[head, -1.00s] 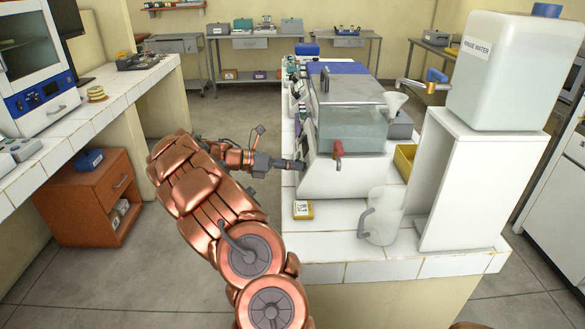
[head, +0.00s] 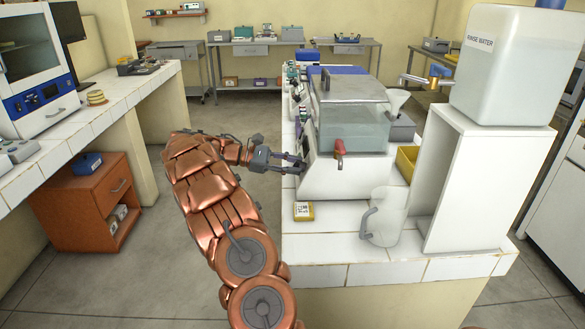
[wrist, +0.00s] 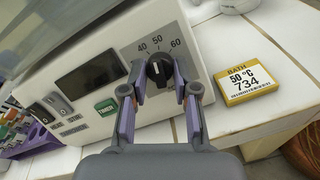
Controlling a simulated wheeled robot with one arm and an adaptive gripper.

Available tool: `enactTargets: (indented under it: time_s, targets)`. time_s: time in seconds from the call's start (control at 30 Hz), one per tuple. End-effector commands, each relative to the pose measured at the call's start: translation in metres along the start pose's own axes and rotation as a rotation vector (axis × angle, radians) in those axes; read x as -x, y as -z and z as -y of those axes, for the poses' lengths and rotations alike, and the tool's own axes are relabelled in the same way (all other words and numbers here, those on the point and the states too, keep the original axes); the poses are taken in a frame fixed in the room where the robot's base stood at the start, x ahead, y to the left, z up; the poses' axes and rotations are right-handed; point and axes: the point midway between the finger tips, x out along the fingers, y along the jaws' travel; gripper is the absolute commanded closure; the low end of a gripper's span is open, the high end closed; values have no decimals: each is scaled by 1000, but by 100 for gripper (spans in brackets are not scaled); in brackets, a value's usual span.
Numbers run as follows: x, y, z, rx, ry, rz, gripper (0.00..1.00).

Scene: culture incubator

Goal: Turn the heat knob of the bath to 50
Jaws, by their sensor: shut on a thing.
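The bath (head: 352,130) is a white unit with a clear tank and lid on the tiled bench. Its slanted front panel (wrist: 78,93) fills the left of the wrist view. The black heat knob (wrist: 158,70) sits below the printed marks 40, 50 and 60. My gripper (wrist: 159,76) is shut on the knob, one finger on each side; in the head view it reaches the panel from the left (head: 300,166). A small white mark shows on the knob, but its exact reading is too small to tell.
A yellow-edged card (wrist: 247,72) reading "BATH 50 °C 734" lies on the bench beside the bath. A red-handled tap (head: 340,150), a clear jug (head: 386,216) and the rinse water tank (head: 500,75) are to the right.

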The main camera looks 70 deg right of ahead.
Motion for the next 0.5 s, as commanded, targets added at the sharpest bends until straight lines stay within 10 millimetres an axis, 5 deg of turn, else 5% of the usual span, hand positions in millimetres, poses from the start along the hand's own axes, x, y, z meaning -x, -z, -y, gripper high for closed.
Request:
enactTargets:
  time_s: [0.5]
  targets:
    - [0,1,0,-145,39,8,100]
